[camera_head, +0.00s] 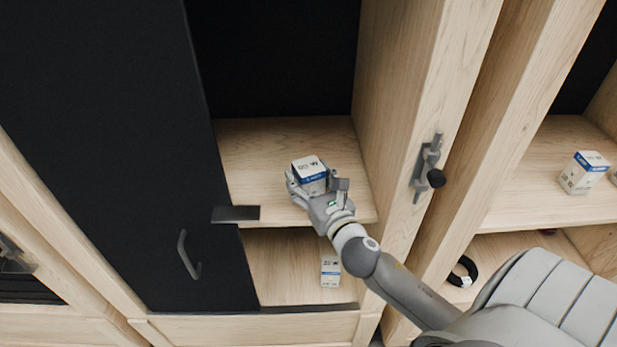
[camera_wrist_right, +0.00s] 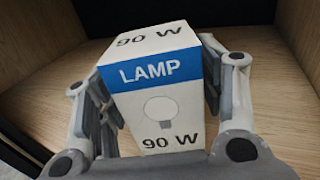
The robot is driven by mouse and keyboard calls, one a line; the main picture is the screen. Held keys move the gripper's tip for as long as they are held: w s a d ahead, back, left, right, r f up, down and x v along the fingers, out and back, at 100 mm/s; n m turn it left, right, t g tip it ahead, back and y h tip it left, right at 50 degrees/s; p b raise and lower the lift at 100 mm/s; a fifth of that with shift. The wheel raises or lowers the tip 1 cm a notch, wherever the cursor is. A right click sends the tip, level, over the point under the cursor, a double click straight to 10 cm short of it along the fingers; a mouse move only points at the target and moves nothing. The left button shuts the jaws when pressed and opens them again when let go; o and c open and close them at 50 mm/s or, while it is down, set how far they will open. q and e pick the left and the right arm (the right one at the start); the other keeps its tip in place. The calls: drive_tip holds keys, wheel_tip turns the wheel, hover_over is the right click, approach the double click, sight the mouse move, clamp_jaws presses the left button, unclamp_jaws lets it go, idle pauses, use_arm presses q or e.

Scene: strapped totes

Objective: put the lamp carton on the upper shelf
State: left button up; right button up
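The lamp carton (camera_head: 309,173) is a white box with a blue band. In the right wrist view the carton (camera_wrist_right: 160,92) reads "LAMP" and "90 W". My right gripper (camera_head: 318,190) has its fingers on both sides of the carton and is shut on it. The carton is at the upper shelf (camera_head: 255,150) of the open cabinet, over its front part; whether its base touches the board I cannot tell. My left gripper is not in view.
A dark sliding door (camera_head: 110,150) covers the cabinet's left side. A small white carton (camera_head: 330,271) stands on the lower shelf. Another carton (camera_head: 583,172) stands on a right-hand shelf, above a black coil (camera_head: 463,272). The upper shelf behind the held carton is clear.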

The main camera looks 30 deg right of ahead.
drive_tip(key=shift+o, duration=0.5)
drive_tip(key=shift+r, duration=0.25)
drive_tip(key=s+a+b, duration=0.1)
drive_tip(key=s+b, duration=0.1)
drive_tip(key=s, duration=1)
drive_tip(key=shift+a+b, duration=0.35)
drive_tip(key=shift+a, duration=0.05)
drive_tip(key=shift+w+f, duration=0.1)
